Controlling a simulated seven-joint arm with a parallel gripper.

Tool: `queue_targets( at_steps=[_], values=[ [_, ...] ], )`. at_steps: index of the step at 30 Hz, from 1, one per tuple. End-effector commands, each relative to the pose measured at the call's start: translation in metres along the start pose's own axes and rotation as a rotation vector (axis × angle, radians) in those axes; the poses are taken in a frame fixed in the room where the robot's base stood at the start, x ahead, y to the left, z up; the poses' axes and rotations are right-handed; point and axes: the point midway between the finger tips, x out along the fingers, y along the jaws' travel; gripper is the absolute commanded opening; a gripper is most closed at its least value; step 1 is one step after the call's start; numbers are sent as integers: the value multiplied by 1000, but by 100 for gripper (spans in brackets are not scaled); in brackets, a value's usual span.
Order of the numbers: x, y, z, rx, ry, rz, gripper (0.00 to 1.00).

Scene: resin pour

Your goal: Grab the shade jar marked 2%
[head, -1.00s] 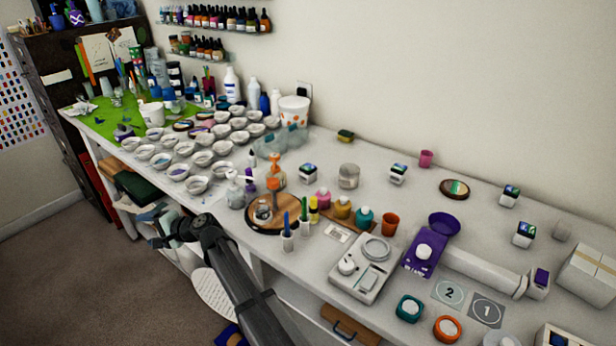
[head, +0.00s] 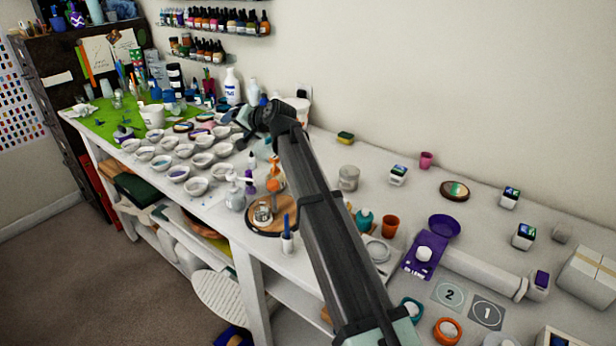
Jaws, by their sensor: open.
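No 2% marking is readable in the head view, so I cannot tell which container is the shade jar. Small white blocks with dark faces, one of them at the middle right (head: 398,175), stand on the table; their markings are too small to read. A grey lidded jar (head: 348,178) stands just right of my arm. My gripper (head: 238,133) is open, small in the picture, above the back right of the white cups (head: 204,160). Its jaws look empty. My arm hides part of the table middle, including whatever stands behind it.
A green mat (head: 100,122) with tools lies at the far left. A white bottle (head: 233,86) and a white tub stand near my gripper. A round wooden board (head: 262,228) holds a glass. Bottle shelves (head: 215,20) hang on the wall. The back right tabletop has clear room.

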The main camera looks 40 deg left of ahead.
Motion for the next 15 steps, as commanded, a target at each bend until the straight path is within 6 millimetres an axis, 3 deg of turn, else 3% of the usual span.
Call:
queue_targets(
  at_steps=[1, 6, 9, 12, 15],
  values=[
    [-11, 34, -13, -94, -29, 82, 77],
    [-63, 147, -43, -408, -203, 370, 77],
    [-97, 199, -56, -527, -318, 501, 77],
    [-129, 238, -66, -612, -434, 601, 77],
    [-154, 264, -74, -670, -546, 672, 77]
  ],
)
